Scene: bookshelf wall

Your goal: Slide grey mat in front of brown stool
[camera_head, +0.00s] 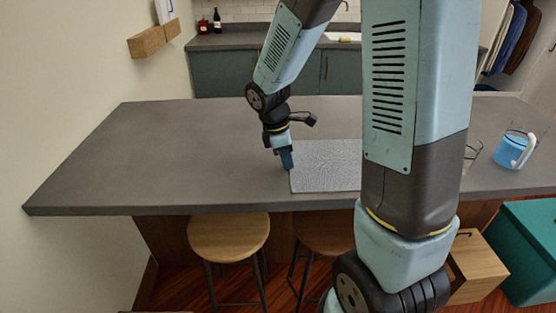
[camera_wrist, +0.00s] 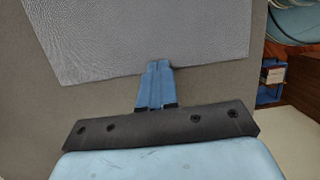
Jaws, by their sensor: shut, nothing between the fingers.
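The grey mat (camera_head: 325,166) lies flat on the dark grey counter, near its front edge; its right part is hidden behind my arm. My gripper (camera_head: 287,160) is shut and points down at the mat's left edge. In the wrist view my closed fingertips (camera_wrist: 160,66) meet or nearly meet the edge of the mat (camera_wrist: 140,35); I cannot tell if they touch it. The brown stool (camera_head: 325,232) stands under the counter's front edge, below the mat and partly hidden by my arm. A lighter wooden stool (camera_head: 229,237) stands to its left.
The counter (camera_head: 160,155) is clear left of my gripper. A blue cup-like item (camera_head: 513,150) with a white handle and a clear glass (camera_head: 472,150) stand on the right. A wooden box (camera_head: 474,266) and a teal box (camera_head: 530,245) stand at the lower right.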

